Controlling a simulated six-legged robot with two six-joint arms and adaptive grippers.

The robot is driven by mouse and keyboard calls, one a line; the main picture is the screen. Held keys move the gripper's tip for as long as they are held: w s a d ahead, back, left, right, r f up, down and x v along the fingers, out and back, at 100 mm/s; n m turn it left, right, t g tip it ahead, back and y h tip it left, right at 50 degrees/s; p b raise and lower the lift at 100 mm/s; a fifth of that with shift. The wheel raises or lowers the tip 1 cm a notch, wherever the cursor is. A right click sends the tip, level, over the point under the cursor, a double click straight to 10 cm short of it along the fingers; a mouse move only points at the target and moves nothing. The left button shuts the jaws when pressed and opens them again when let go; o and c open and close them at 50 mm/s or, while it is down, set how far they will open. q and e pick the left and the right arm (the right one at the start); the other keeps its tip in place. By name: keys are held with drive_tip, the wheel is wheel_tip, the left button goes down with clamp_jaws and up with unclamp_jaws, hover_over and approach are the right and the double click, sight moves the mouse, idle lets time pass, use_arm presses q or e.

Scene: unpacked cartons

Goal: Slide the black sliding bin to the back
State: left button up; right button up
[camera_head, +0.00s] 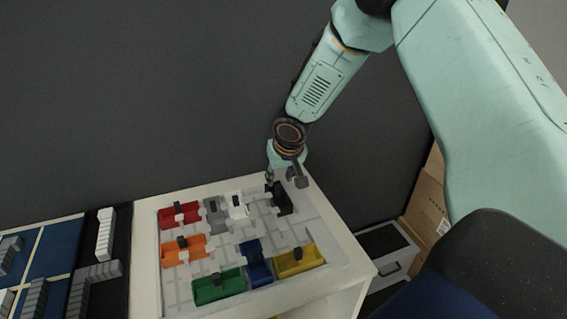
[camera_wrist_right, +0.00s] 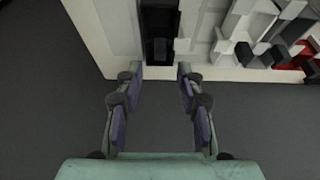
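The black sliding bin (camera_head: 281,200) sits in a slot of the white-grey tray board (camera_head: 222,265), near its back right corner in the head view. It also shows as a dark narrow shape in the right wrist view (camera_wrist_right: 159,22), ahead of the fingers. My right gripper (camera_head: 283,178) is above the bin's back end, by the board's back edge. In the right wrist view its two fingers (camera_wrist_right: 157,76) are spread apart with nothing between them. I cannot tell whether they touch the bin. My left gripper is not in view.
Red (camera_head: 179,215), orange (camera_head: 184,249), green (camera_head: 218,286), blue (camera_head: 256,263) and yellow (camera_head: 299,261) bins, plus a white bin (camera_head: 237,206) and a grey one (camera_head: 213,215), share the board. A dark wall stands behind. Cardboard boxes (camera_head: 427,205) stand at the right.

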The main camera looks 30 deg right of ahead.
drive_tip(key=v, duration=0.7)
drive_tip(key=shift+r, duration=0.3)
drive_tip(key=shift+s, duration=0.15)
